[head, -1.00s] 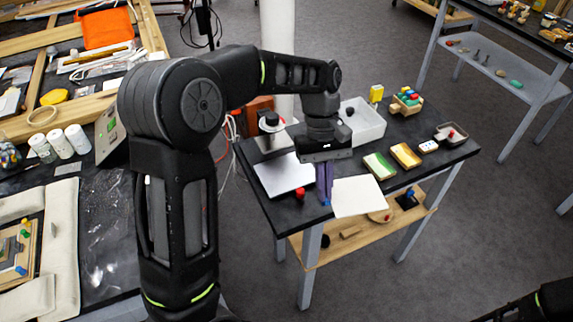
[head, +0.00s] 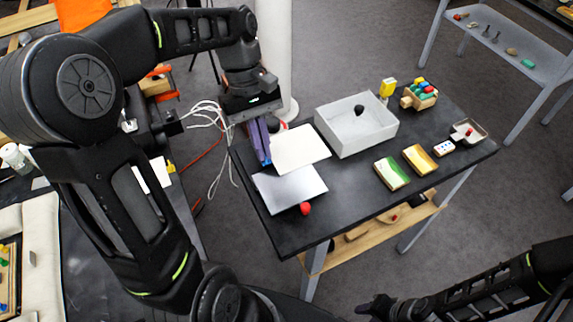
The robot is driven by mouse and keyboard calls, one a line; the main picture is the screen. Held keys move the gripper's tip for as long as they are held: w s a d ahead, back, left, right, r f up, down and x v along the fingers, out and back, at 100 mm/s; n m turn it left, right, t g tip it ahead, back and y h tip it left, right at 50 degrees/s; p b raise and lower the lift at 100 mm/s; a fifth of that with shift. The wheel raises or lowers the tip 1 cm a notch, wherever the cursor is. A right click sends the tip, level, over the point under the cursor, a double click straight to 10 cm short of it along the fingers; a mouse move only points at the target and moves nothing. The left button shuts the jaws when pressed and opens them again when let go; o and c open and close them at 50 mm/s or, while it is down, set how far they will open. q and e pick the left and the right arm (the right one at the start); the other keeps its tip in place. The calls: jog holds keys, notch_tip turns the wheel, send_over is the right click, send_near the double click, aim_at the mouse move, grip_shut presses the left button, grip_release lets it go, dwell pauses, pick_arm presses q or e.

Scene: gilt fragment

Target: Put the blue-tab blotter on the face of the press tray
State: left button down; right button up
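The blotter is a white sheet (head: 300,148) to the right of my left gripper's fingers. My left gripper (head: 264,160) points down with its purple-blue fingers close together at the sheet's left edge, and appears shut on it. The blue tab cannot be made out apart from the fingers. The press tray, with a pale silver face (head: 291,188), lies on the dark table just in front of the sheet. The sheet covers part of the tray's back edge in view; I cannot tell whether they touch. My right gripper (head: 376,305) is low at the bottom; its fingers are unclear.
A red knob (head: 305,208) is at the tray's front edge. A white bin (head: 357,128) with a dark lump inside stands right of the sheet. White cables hang left of the table.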

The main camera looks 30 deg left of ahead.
pick_arm(q)
jog(key=shift+w+a, duration=0.1)
jog(key=shift+s+d+r, duration=0.1)
jog(key=shift+s+d, duration=0.1)
jog(key=shift+s, duration=0.05)
notch_tip(320, 180, down, 2)
jog(key=shift+w+f+b, duration=0.1)
jog(key=shift+f+b, duration=0.1)
jog(key=shift+b, duration=0.45)
jog(key=shift+f+p, duration=0.35)
jog(key=shift+f, duration=1.65)
jog(key=shift+f, duration=1.9)
jog(key=shift+f, duration=0.6)
